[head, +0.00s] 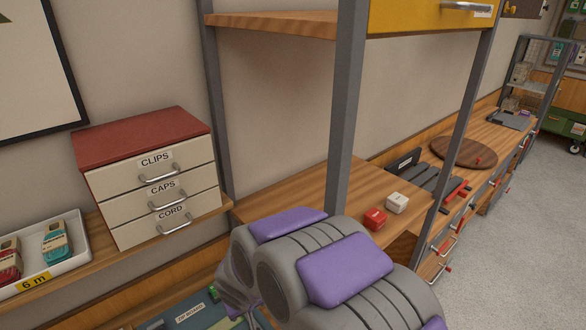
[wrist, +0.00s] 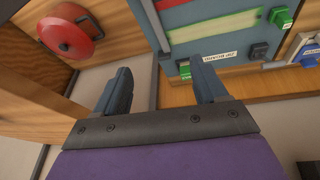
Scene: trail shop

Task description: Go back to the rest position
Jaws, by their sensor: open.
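My gripper (wrist: 162,92) shows in the wrist view with its two dark fingers spread apart and nothing between them. Beyond the fingers are a wooden surface and the edge of a blue board (wrist: 180,22). In the head view my grey and purple arm fills the bottom centre, folded close to the camera. The gripper's fingers cannot be made out there.
A drawer cabinet (head: 148,190) labelled clips, caps and cord stands at left beside a white tray (head: 75,262). A grey shelf post (head: 345,120) rises close beyond my arm. Red (head: 375,219) and white (head: 397,203) cubes sit on the wooden counter. Open floor (head: 540,220) lies at right.

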